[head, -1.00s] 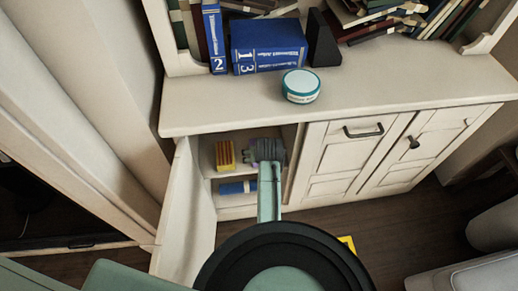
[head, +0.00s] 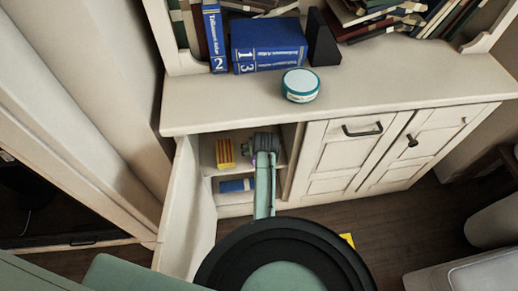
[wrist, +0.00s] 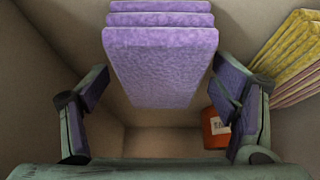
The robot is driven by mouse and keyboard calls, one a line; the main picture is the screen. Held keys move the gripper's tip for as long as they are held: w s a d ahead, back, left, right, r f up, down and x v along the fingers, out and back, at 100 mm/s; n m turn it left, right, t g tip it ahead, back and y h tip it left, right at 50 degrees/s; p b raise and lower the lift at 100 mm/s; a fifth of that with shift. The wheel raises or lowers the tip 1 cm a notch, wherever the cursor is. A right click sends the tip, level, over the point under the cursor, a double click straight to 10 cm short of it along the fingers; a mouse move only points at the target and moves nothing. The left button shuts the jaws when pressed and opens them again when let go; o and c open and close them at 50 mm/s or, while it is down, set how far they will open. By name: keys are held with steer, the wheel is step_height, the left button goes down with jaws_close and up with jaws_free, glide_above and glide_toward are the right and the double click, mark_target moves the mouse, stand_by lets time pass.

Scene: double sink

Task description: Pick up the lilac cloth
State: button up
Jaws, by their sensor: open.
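The lilac cloth (wrist: 160,55) is a folded, layered stack at the top middle of the wrist view. My gripper (wrist: 162,82) is open, with one finger on each side of the cloth's near end. Gaps show on both sides, so neither finger visibly touches it. In the head view my gripper (head: 263,146) is inside the open left compartment of the white cabinet (head: 330,100). There the cloth is hidden or too small to make out behind my gripper.
A yellow and red striped cloth (head: 225,153) lies left of my gripper in the head view. An orange-red labelled jar (wrist: 216,128) stands low right in the wrist view. A blue thing (head: 237,185) lies on the lower shelf. The cabinet door (head: 188,215) stands open at left.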

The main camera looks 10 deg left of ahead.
steer(key=shift+f, duration=0.25)
stand_by(0.4)
steer(key=shift+d, duration=0.1)
steer(key=c, duration=1.1)
